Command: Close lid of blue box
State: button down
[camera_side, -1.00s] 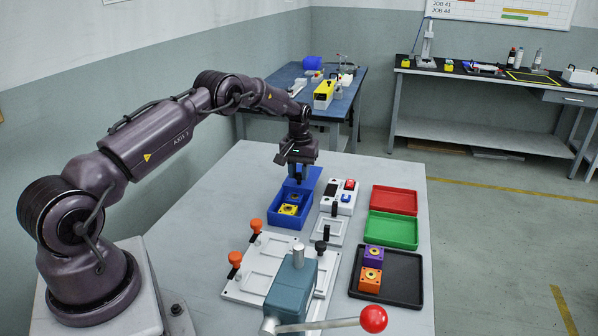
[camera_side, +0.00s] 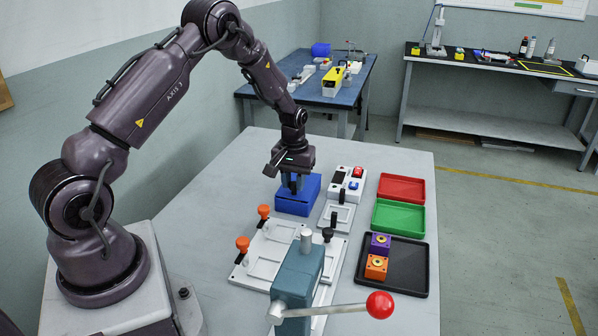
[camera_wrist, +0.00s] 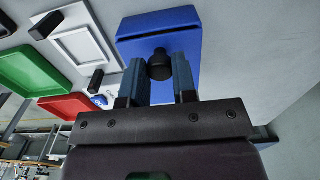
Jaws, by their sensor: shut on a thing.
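The blue box (camera_side: 294,205) stands on the grey table, and its lid is down over the top. The yellow and blue parts inside are hidden by the lid. My gripper (camera_side: 292,190) is above the box in the side view. In the wrist view, my gripper (camera_wrist: 160,85) is shut on a dark round knob (camera_wrist: 159,65) on the blue lid (camera_wrist: 185,35). A thin dark line runs along the lid or box near one end in the wrist view; I cannot tell whether it is a gap.
A white panel with buttons (camera_side: 347,183) stands close to the right of the box. Red (camera_side: 402,188) and green (camera_side: 398,217) trays lie further right. A white fixture plate (camera_side: 262,262) with orange clamps (camera_side: 243,244) and a teal lever press (camera_side: 297,283) is in front. The table left of the box is clear.

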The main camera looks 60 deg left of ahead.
jog(key=shift+s+d, duration=0.35)
jog(key=shift+d, duration=0.1)
jog(key=c, duration=0.9)
grip_release()
jog(key=shift+a, duration=0.1)
jog(key=shift+r, duration=0.3)
notch_tip(320, 180, up, 12)
jog(key=shift+r, duration=0.2)
